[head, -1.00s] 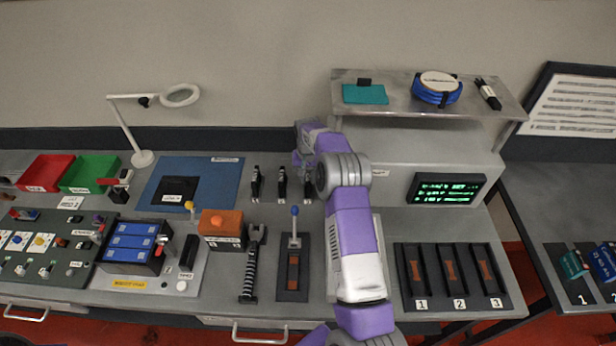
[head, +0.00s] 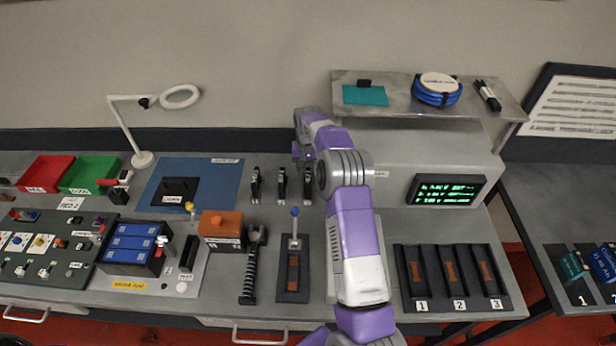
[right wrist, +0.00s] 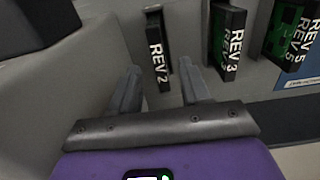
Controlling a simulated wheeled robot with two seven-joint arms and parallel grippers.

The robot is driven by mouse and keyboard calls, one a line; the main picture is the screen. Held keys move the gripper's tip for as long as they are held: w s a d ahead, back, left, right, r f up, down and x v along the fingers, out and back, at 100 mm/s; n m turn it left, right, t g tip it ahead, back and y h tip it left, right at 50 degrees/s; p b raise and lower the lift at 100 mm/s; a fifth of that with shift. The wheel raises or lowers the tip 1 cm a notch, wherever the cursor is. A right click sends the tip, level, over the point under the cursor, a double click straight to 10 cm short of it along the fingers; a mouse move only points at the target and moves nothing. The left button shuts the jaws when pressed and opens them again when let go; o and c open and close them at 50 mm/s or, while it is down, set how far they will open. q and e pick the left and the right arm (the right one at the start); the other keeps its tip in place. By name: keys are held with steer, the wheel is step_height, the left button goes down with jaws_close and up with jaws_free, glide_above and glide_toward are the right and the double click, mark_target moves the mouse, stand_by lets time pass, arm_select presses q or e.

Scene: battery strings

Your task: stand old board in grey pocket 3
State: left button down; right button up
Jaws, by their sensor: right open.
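Three dark upright boards stand in a row of slots. In the right wrist view they read REV 2 (right wrist: 157,55), REV 3 (right wrist: 229,45) and REV 5 (right wrist: 293,35). In the head view the row stands right of the blue mat, with REV 2 (head: 308,184) the rightmost. My right gripper (right wrist: 159,72) is open, its fingers on either side of REV 2's near end; I cannot tell if they touch it. My right forearm hides its fingers in the head view. Pocket 3 (head: 489,279) is the rightmost of three numbered dark grey pockets, empty of boards. My left gripper is out of view.
A lever with a blue knob (head: 294,212) and a black ribbed handle (head: 250,270) stand in front of the boards. A grey housing with a green-text display (head: 447,190) rises behind the pockets. A shelf (head: 400,108) overhangs it.

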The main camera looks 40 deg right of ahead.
step_height(320, 180, up, 8)
steer(key=shift+a, duration=0.1)
stand_by(0.6)
